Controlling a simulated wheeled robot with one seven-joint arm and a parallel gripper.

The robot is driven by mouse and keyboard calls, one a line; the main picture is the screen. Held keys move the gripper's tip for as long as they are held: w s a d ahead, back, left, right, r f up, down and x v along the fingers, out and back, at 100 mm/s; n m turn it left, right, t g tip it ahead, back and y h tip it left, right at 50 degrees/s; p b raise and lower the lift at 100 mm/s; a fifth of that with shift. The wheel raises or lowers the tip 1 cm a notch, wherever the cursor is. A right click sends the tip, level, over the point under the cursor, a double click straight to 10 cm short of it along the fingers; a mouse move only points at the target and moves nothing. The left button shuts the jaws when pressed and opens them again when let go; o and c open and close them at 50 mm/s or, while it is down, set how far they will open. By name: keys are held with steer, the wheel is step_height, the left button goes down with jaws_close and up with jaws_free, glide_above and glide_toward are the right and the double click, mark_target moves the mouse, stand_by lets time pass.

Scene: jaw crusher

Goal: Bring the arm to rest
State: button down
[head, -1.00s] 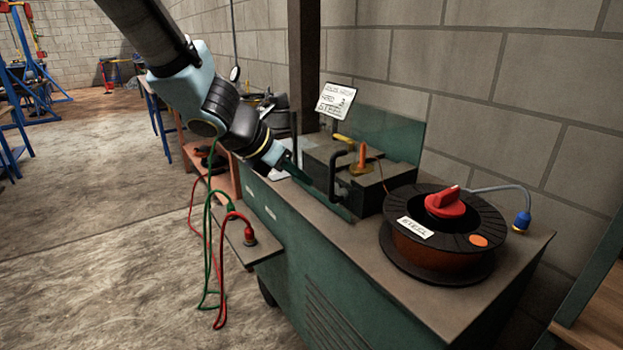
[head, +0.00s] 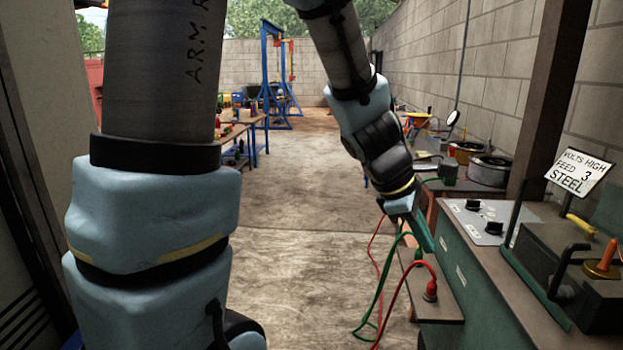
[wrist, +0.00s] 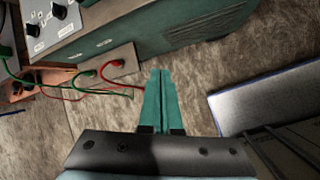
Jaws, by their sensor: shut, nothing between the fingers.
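My gripper (head: 424,236) hangs from my blue-grey arm at the right of centre in the head view, beside the left edge of the green machine cabinet (head: 478,268). In the wrist view my gripper (wrist: 160,75) shows its two teal fingers pressed together, pointing at the concrete floor with nothing between them. The cabinet also shows at the top of the wrist view (wrist: 150,30). In the head view the fingertips overlap the cabinet's edge; whether they touch it, I cannot tell.
Red and green cables (head: 381,295) loop down from a small side shelf (head: 438,312). A sign (head: 578,171) reads "VOLTS HIGH FEED 3 STEEL". Blue-legged tables and a blue frame (head: 268,70) stand further back. The middle floor (head: 300,250) is clear.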

steer(key=w+a+f+m+y+p, duration=0.1)
steer(key=a+m+y, duration=0.2)
steer(key=a, duration=1.1)
steer(key=w+a+f+m+y+p, duration=0.1)
steer(key=a+m+y, duration=0.2)
steer(key=a+m, duration=0.6)
steer(key=a, duration=0.5)
steer(key=shift+w+f+m+t, duration=0.2)
steer(key=shift+w+m+t, duration=0.1)
steer(key=shift+m+t, duration=0.1)
